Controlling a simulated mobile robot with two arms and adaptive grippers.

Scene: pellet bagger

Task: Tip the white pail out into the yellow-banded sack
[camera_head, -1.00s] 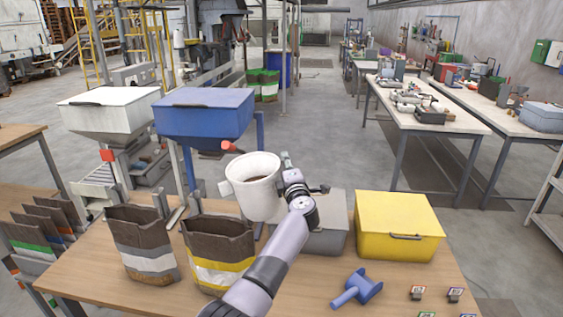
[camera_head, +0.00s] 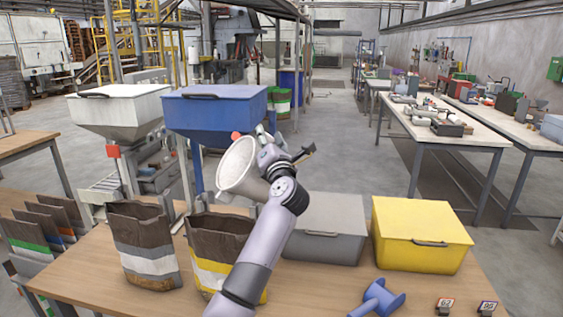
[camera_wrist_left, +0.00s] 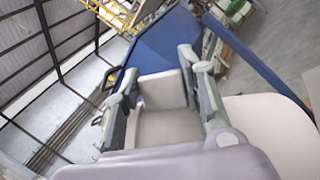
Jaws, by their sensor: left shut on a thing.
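The sack stands open-topped on the table, brown with a white and a yellow band. My left forearm hides its right part. I cannot tell whether pellets are falling. My right gripper is not in view.
A grey-banded sack (camera_head: 148,262) stands left of the yellow-banded one. A blue hopper (camera_head: 212,112) is close behind the pail. A grey bin (camera_head: 325,235), a yellow bin (camera_head: 420,240) and a blue scoop (camera_head: 378,300) are to the right on the wooden table.

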